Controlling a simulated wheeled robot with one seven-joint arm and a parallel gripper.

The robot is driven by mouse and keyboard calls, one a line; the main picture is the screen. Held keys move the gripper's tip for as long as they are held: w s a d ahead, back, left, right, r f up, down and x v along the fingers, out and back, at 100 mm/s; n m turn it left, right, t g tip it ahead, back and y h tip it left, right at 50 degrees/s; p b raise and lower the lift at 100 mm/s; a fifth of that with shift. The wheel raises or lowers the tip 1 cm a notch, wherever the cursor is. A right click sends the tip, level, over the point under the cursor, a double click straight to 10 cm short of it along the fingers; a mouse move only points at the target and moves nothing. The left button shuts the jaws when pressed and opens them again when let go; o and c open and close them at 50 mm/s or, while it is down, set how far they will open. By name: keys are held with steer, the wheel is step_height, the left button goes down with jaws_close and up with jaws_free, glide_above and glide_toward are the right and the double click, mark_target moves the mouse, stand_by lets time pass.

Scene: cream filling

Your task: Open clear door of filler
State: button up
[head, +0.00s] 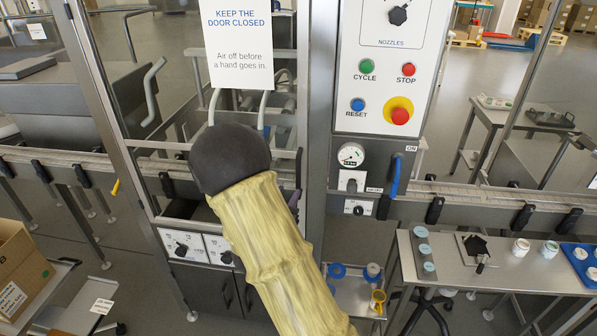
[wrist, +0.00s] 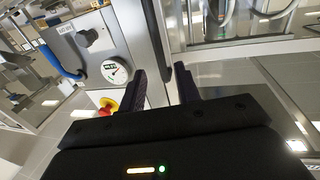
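The clear door (head: 180,75) of the filler is in the left-middle of the head view, in a metal frame, with a "keep the door closed" sign (head: 238,45) on it. It looks shut, with no clear gap showing. Pale curved bars show behind or on the pane below the sign; I cannot tell if one is the handle. My gripper (wrist: 160,78) has its two dark fingers apart in the wrist view, with nothing held between them. A metal post of the filler shows beyond the fingers. In the head view my dark wrist and yellow-sleeved arm cover the door's lower part and hide the fingers.
Right of the door stands a control panel (head: 385,75) with buttons and a red stop knob. Below it are a gauge (head: 351,155) and a blue handle (head: 395,175). A steel table (head: 450,265) stands at lower right, a cardboard box (head: 20,270) at lower left.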

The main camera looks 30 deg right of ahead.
mark_target(298, 177)
steer(key=p+x, duration=0.3)
steer(key=x, duration=0.6)
steer(key=shift+d, duration=0.1)
steer(key=shift+c, duration=0.4)
jaws_close()
